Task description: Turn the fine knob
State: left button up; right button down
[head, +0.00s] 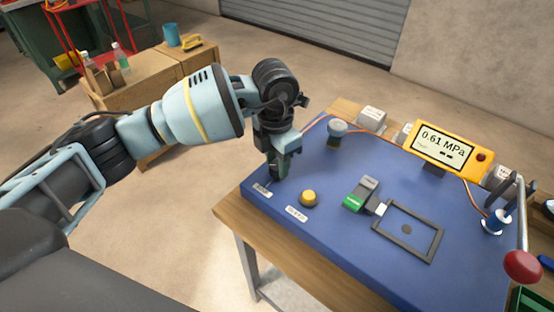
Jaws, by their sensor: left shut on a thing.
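My left gripper (274,178) points down at the near left corner of the blue panel (340,240). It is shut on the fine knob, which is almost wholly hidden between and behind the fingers. A small white label (262,190) lies just in front of it; its print is too small to read surely. A yellow knob (308,197) stands apart to the right, with a longer white label (297,214) before it. A yellow gauge (447,145) at the back of the panel reads 0.61 MPa. My right gripper is not in view.
A blue-grey round knob (337,130) stands behind the gripper. A green and grey latch (361,194) and a dark rectangular frame (408,231) lie to the right. A lever with a red ball (522,266) rises at the right edge. The panel's front strip is clear.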

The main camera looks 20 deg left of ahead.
pick_arm(q)
jog(key=m, duration=0.5)
jog(key=m+b, duration=0.1)
jog(key=m, duration=0.4)
jog(key=m+b, duration=0.1)
jog(key=m, duration=0.4)
jog(key=shift+d+y+b, duration=0.1)
jog(key=shift+y+b, duration=0.2)
jog(key=shift+b, duration=0.1)
jog(key=shift+m+b, duration=0.5)
jog(key=shift+m, duration=1.5)
jog(key=o, duration=1)
jog(key=shift+w+d+r, duration=0.1)
jog(key=shift+r, duration=3.85)
